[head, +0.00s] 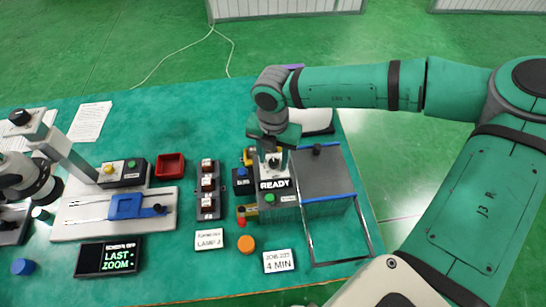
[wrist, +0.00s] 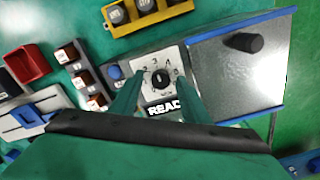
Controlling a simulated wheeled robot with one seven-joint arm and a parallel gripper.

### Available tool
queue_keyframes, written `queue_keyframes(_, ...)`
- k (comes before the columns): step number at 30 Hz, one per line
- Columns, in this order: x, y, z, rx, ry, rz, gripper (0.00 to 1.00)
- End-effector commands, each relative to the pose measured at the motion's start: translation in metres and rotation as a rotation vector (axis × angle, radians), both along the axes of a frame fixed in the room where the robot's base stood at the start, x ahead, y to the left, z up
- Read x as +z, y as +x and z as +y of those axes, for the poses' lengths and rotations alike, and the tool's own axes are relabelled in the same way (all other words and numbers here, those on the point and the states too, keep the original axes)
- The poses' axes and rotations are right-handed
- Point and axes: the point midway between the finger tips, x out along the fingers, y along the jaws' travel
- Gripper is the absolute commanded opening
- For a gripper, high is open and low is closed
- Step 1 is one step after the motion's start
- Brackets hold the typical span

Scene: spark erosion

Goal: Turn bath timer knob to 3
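The bath timer knob (wrist: 160,79) is a small black knob on a white dial plate (wrist: 147,92) with numbers around it; a 3 shows at its upper left. A white mark on the knob points roughly up in the wrist view. In the head view the knob (head: 274,161) shows small below my arm. A READY display (head: 275,184) is just in front of the dial. My gripper (wrist: 158,77) is open, with one green finger on each side of the knob and visible gaps between. It points down over the dial in the head view (head: 273,154).
A grey lidded bath (head: 325,172) with a black handle stands right of the dial. A blue button (wrist: 114,72) and a switch row (head: 208,188) are at left. A yellow block with dark knobs (wrist: 135,16) lies behind. A "4 MIN" card (head: 279,261) lies in front.

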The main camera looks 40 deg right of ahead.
Motion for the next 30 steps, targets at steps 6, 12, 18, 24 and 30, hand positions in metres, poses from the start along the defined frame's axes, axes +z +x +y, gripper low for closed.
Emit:
queue_keyframes(6, 0.002, -0.001, 0.0, 0.0, 0.0, 0.001, 0.42)
queue_keyframes(12, 0.026, 0.0, 0.0, -0.001, -0.001, -0.001, 0.42)
queue_keyframes(18, 0.065, 0.0, -0.001, -0.002, -0.003, -0.001, 0.42)
queue_keyframes(24, 0.094, 0.0, -0.001, -0.001, -0.002, -0.001, 0.42)
queue_keyframes(30, 0.107, 0.0, 0.0, 0.0, -0.001, -0.001, 0.42)
